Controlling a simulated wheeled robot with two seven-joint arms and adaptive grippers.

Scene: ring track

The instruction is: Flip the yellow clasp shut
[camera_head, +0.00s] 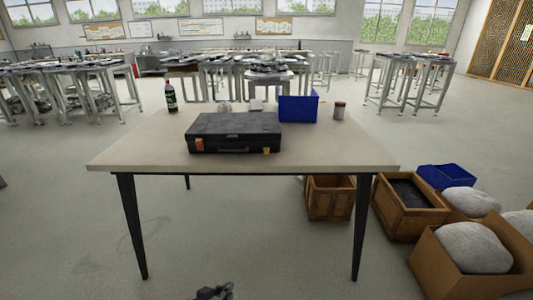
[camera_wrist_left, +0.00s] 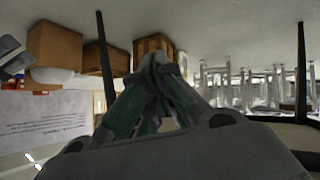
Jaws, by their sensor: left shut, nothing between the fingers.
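A closed black case (camera_head: 235,131) lies flat on the table, its handle side facing me. A small yellow clasp (camera_head: 266,151) is on its front edge, right of the handle; it is too small to tell whether it is open or shut. An orange clasp (camera_head: 199,145) is on the left of the same front side. My left gripper (camera_head: 215,291) shows at the bottom edge of the head view, low in front of the table and well apart from the case. In the left wrist view its fingers (camera_wrist_left: 165,85) are together and empty. My right gripper is not in view.
The table (camera_head: 130,150) also bears a dark bottle (camera_head: 171,97), a blue bin (camera_head: 298,107) and a small jar (camera_head: 339,111). Wooden crates (camera_head: 329,199) and a box with a grey sack (camera_head: 472,246) stand on the floor at the right. The tabletop's left side is clear.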

